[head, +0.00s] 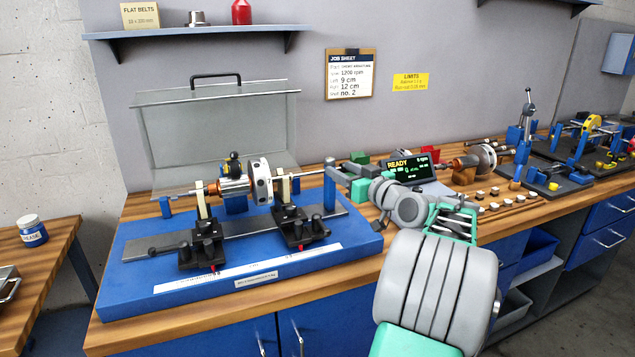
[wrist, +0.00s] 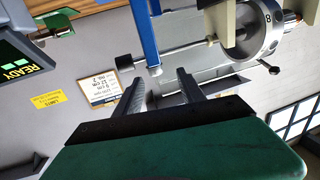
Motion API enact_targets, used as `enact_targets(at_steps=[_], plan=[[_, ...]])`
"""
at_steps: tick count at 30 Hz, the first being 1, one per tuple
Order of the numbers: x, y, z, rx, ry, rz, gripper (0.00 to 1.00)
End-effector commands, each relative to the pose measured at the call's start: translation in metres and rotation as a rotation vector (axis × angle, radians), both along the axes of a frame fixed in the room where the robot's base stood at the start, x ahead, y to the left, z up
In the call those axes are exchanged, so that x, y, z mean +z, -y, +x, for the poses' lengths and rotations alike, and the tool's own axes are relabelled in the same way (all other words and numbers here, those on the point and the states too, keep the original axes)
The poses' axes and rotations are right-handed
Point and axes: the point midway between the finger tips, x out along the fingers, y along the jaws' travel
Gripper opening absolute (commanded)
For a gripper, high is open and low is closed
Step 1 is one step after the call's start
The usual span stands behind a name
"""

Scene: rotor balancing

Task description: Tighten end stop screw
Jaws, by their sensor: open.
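The balancing machine has a blue base (head: 240,262) on the wooden bench and carries a rotor with a silver disc (head: 260,180). A blue end-stop post (head: 330,192) stands at its right end. In the wrist view, this post (wrist: 145,35) hangs from the top of the picture, and a thin screw rod with a black knob (wrist: 125,60) sits beside it. My gripper (wrist: 166,82) is open with nothing between its fingers. The fingertips are close to the post's silver tip; I cannot tell whether they touch. In the head view my arm partly hides this end.
A raised clear guard (head: 215,130) stands behind the rotor. A display reading READY (head: 408,170) stands right of the machine. Small parts (head: 490,200) and another blue fixture (head: 520,135) lie farther right. A job sheet (head: 350,74) hangs on the wall.

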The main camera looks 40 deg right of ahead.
Motion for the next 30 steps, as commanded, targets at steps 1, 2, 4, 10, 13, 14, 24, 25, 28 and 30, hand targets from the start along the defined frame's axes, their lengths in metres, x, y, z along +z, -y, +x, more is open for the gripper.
enact_targets(at_steps=[1, 2, 4, 10, 13, 14, 24, 25, 28, 30], plan=[[-0.001, 0.009, -0.004, -0.009, 0.021, -0.004, 0.47], [0.001, 0.011, -0.003, -0.009, 0.028, -0.004, 0.47], [0.005, 0.011, 0.005, -0.007, 0.030, -0.006, 0.47], [0.005, 0.013, 0.045, -0.004, 0.028, -0.003, 0.47], [0.005, 0.014, 0.061, -0.005, 0.027, -0.002, 0.47], [0.005, 0.015, 0.064, -0.007, 0.027, -0.003, 0.47], [0.004, 0.016, 0.072, -0.008, 0.026, -0.003, 0.46], [0.004, 0.016, 0.072, -0.008, 0.026, -0.003, 0.43], [0.004, 0.016, 0.071, -0.008, 0.026, -0.003, 0.35], [0.004, 0.016, 0.071, -0.008, 0.026, -0.003, 0.30]])
